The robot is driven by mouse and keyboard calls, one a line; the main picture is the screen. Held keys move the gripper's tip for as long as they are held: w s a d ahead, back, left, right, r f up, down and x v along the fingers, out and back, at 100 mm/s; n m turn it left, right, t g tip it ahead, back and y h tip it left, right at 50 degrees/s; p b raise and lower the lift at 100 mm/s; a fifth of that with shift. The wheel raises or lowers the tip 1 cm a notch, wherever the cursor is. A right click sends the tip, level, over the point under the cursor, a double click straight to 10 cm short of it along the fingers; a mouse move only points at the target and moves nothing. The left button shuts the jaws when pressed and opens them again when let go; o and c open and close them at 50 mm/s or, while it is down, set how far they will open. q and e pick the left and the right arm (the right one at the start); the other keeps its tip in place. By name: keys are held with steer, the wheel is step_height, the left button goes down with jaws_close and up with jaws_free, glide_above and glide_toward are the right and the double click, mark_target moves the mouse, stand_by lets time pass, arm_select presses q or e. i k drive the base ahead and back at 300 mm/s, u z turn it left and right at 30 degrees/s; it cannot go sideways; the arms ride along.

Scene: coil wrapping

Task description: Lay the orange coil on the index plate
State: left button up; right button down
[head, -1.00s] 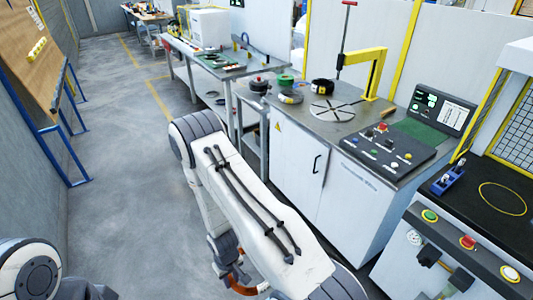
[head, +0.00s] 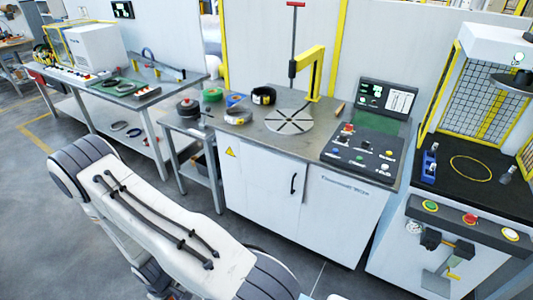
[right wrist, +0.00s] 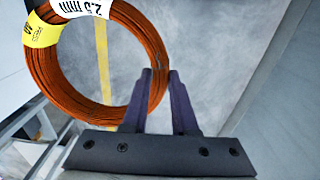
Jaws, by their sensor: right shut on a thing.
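The orange coil (right wrist: 153,50) shows large in the right wrist view, with a white "2.5 mm" label and a yellow label on its ring. My right gripper (right wrist: 161,78) is shut on the coil's lower right rim, and the coil hangs over the floor. In the head view the coil is hidden or out of frame below my right arm. The index plate (head: 289,121), a pale slotted disc, lies bare on the grey bench top, up and right of my right arm. My left gripper is not in view.
A yellow post arm (head: 314,65) stands behind the plate. Dark, green and blue-marked rolls (head: 263,96) sit left of it. A control panel (head: 364,148) is at its right. A machine with a black bed (head: 460,190) stands farther right; a work table (head: 130,90) is left.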

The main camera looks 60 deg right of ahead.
mark_target(289, 120)
steer(key=z, duration=0.6)
steer(key=i, duration=0.95)
steer(key=z, duration=0.85)
